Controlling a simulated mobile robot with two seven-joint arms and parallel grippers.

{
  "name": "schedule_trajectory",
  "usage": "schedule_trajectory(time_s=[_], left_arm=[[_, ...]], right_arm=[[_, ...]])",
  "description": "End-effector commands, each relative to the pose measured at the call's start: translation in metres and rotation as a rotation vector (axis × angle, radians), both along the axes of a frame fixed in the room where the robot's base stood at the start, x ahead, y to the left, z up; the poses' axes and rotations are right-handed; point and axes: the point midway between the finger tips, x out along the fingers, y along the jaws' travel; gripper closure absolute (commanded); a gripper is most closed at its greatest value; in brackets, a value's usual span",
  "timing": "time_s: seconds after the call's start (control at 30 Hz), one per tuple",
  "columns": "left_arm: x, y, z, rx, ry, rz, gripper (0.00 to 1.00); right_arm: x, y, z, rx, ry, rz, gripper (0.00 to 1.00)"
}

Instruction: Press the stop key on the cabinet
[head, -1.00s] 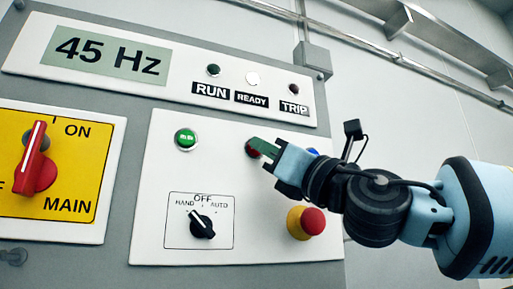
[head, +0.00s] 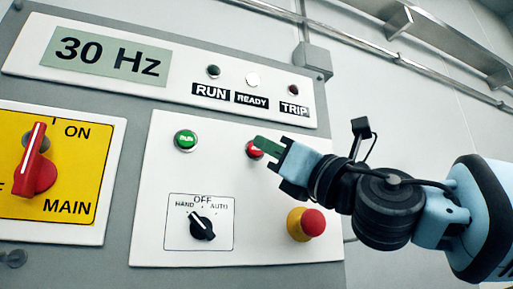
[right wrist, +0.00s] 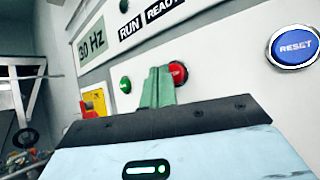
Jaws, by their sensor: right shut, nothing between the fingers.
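The stop key is a round red button (head: 252,150) on the white lower panel of the cabinet, right of the green RUN key (head: 186,140). It also shows in the right wrist view (right wrist: 178,74), just right of my fingers. My right gripper (head: 267,146) is shut and empty, its green fingertips in front of the red key and covering part of it in the head view. In the right wrist view the shut green fingers (right wrist: 157,86) overlap the key's left edge. I cannot tell whether they touch it. My left gripper is not in view.
A blue RESET key (right wrist: 295,46) sits right of the stop key. A red-and-yellow mushroom button (head: 308,223) and a black selector (head: 202,226) are below. The display (head: 107,56) reads 30 Hz. A red main switch (head: 36,168) is at left.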

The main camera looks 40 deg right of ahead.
Motion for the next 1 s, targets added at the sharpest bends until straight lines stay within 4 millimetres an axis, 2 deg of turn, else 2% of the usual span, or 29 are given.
schedule_trajectory(time_s=[0.17, 0.7, 1.0], left_arm=[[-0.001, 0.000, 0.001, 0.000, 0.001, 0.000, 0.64], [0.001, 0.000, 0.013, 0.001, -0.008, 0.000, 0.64], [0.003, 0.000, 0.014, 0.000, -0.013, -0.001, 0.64]], right_arm=[[-0.005, 0.002, 0.001, -0.001, -0.002, 0.001, 1.00], [-0.047, 0.012, 0.001, -0.001, -0.002, 0.001, 1.00], [-0.049, 0.012, 0.000, -0.001, 0.000, 0.001, 1.00]])
